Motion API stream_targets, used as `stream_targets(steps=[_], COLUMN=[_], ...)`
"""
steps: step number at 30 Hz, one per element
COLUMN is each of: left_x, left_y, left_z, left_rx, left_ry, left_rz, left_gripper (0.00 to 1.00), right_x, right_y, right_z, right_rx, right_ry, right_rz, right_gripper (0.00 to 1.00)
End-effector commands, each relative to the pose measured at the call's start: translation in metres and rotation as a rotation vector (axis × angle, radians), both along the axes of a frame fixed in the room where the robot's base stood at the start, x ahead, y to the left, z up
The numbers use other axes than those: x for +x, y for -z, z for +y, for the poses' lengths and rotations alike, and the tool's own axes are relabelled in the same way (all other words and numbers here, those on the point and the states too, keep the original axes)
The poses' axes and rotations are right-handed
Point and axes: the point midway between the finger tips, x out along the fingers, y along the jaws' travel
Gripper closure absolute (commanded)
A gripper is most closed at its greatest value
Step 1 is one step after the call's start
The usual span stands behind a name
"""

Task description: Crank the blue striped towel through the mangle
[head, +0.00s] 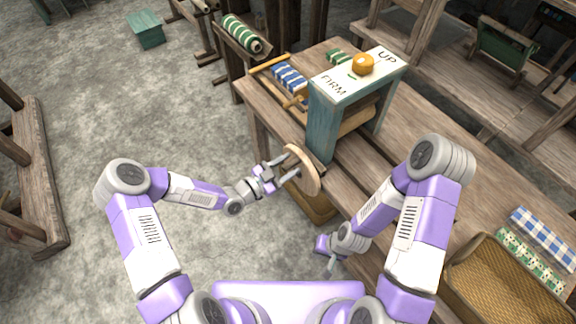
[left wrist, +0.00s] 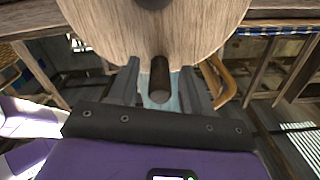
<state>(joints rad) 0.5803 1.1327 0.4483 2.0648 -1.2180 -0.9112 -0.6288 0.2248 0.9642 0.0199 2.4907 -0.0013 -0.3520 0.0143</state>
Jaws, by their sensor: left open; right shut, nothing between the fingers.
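The blue striped towel (head: 289,77) lies rolled on the table at the left side of the mangle (head: 320,130), a teal frame with wooden rollers. A round wooden crank wheel (head: 303,170) is on the mangle's near side. My left gripper (head: 285,166) is open at the wheel's face. In the left wrist view, the wheel (left wrist: 150,30) fills the top, and its dark handle peg (left wrist: 159,80) stands between my open left fingers (left wrist: 160,88), with gaps beside it. My right gripper (head: 331,262) is shut and empty, low by the table's front edge.
An orange knob (head: 363,64) sits on the mangle's top board, marked FIRM and UP. A green striped roll (head: 242,34) rests on a rack behind. A wicker basket (head: 500,285) and checked cloths (head: 543,238) lie at right. The floor at left is mostly clear.

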Motion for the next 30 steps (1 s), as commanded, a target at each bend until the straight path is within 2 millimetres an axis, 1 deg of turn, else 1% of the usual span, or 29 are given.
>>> stream_targets(steps=[8,18,30], left_x=[0.0016,0.0015,0.0006], left_y=[0.0001,0.0001,0.0006], left_z=[-0.0017,-0.0014,-0.0039], left_rx=[0.0,0.0,0.008], left_ry=[-0.001,0.0,0.003], left_rz=[0.001,0.001,-0.01], left_gripper=[0.51,1.0,1.0], right_x=[0.0,-0.0001,-0.0001], right_y=[0.0001,0.0002,0.0027], right_z=[-0.0001,0.0,0.0001], right_rx=[0.0,0.0,0.0], right_ry=[0.0,0.0,0.0], right_rz=[0.0,0.0,0.0], right_gripper=[1.0,1.0,1.0])
